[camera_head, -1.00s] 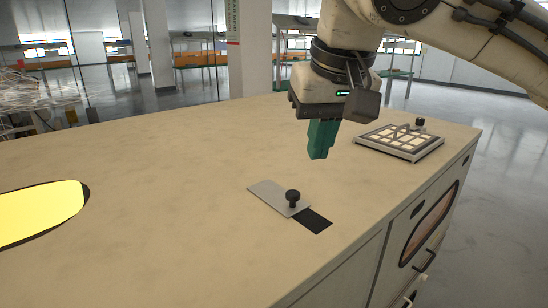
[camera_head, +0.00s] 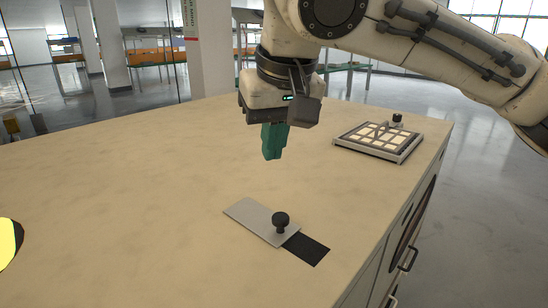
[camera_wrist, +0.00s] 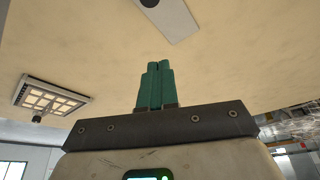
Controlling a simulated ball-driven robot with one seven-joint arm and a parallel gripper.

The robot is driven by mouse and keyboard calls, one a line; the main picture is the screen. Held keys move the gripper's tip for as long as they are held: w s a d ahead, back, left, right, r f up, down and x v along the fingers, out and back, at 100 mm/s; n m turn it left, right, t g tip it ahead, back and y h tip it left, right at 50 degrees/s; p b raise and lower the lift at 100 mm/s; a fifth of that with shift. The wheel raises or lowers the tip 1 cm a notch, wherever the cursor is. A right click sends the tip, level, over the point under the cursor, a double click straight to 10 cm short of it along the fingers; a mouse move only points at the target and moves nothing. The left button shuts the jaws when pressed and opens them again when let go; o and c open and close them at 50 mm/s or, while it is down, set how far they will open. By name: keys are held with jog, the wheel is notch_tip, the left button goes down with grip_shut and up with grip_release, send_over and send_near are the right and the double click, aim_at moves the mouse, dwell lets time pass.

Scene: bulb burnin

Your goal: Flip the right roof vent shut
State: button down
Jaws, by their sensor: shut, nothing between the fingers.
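A flat grey vent plate (camera_head: 246,213) with a black knob (camera_head: 281,219) lies on the beige top surface. A dark rectangular patch (camera_head: 307,249) shows uncovered beside the plate's knob end. My gripper (camera_head: 272,156) has green fingers pointing down, closed together and empty. It hangs above the surface, beyond the plate in the head view and apart from it. In the wrist view my gripper (camera_wrist: 158,66) points toward the plate (camera_wrist: 168,20), with the knob (camera_wrist: 149,3) at the top edge, partly cut off.
A framed panel (camera_head: 345,145) with light squares, a handle and a black knob sits at the far right of the top. A bright yellow oval (camera_head: 7,243) is at the left edge. The surface around the plate is clear. The right side drops to drawers with handles (camera_head: 408,259).

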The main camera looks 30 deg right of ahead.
send_over(271, 217)
jog(key=w, duration=0.2)
jog(key=f, duration=0.7)
jog(key=shift+s+d+f, duration=0.1)
jog(key=shift+d+f, duration=0.15)
jog(key=shift+f, duration=0.1)
jog(key=s, duration=0.1)
jog(key=s+p, duration=0.1)
jog(key=shift+s+a+f, duration=0.25)
jog(key=shift+s+f, duration=0.05)
jog(key=shift+s, duration=0.1)
jog(key=shift+s+a+f, duration=0.1)
jog(key=shift+s+f, duration=0.05)
jog(key=shift+s, duration=0.35)
